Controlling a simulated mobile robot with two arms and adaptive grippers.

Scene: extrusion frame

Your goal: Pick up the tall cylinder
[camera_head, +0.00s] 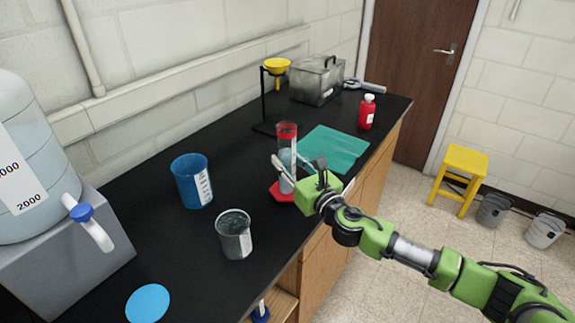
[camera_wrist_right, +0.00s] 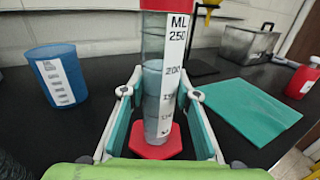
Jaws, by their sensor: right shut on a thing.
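The tall cylinder (camera_head: 286,160) is a clear graduated cylinder with a red collar near its top and a red base. It stands upright on the black bench. In the right wrist view the tall cylinder (camera_wrist_right: 152,95) shows its white scale and sits between the fingers. My right gripper (camera_head: 294,164) is shut on the cylinder around its middle; its fingers also show in the right wrist view (camera_wrist_right: 160,98). The red base appears to rest on the bench; I cannot tell if there is a gap. My left gripper is not in view.
A blue beaker (camera_head: 193,181) and a grey beaker (camera_head: 234,234) stand left of the cylinder. A teal mat (camera_head: 337,150) lies right behind it. A red bottle (camera_head: 367,111), a metal box (camera_head: 317,80) and a stand with a yellow funnel (camera_head: 277,66) are farther back. A large water jug (camera_head: 28,160) is at left.

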